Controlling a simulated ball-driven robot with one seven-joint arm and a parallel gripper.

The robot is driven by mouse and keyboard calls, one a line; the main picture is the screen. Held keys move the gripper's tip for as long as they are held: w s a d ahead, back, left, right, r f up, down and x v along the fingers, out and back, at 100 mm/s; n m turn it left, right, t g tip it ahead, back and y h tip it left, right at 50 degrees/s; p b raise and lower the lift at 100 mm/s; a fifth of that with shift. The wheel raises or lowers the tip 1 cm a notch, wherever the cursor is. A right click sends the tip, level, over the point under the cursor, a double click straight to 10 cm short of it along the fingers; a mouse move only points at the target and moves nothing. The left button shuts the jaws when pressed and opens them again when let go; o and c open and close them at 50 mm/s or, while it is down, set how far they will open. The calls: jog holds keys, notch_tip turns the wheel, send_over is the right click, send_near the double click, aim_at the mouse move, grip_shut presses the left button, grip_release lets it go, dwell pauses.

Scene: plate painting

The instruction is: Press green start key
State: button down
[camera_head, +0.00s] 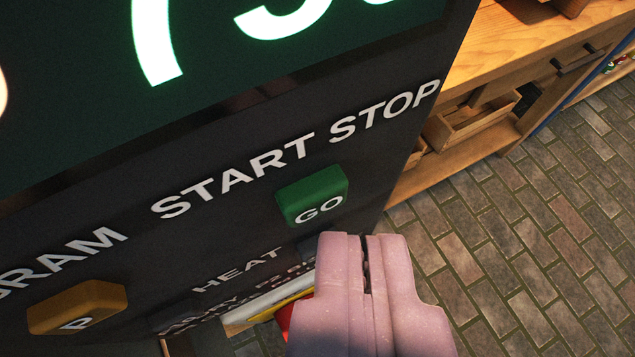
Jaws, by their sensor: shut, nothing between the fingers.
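The green start key (311,194), marked GO, sticks out from a dark control panel (240,130) under the words START STOP. My gripper (364,240) is shut and empty, its pinkish fingers pointing up at the panel from the bottom of the view. Its tips appear just below and slightly right of the green key in the picture. I cannot tell how far the tips are from the panel surface, and I see no clear contact with the key.
An amber key (78,306) marked P sits on the panel at lower left. A lit display (250,60) fills the panel's top. A wooden bench (540,60) stands at upper right above a brick floor (520,250). A red thing (284,319) shows partly beside my gripper.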

jog(key=shift+w+a, duration=0.15)
jog(key=shift+w, duration=0.15)
dwell(0.4)
dwell(0.3)
jog(key=shift+s+d+p, duration=0.3)
jog(key=shift+s+p, duration=0.15)
jog(key=shift+s, duration=0.25)
jog(key=shift+s, duration=0.1)
jog(key=s, duration=0.1)
jog(key=s+d+p, duration=0.1)
jog(key=s, duration=0.1)
jog(key=s+d+p, duration=0.1)
jog(key=shift+s, duration=0.25)
dwell(0.5)
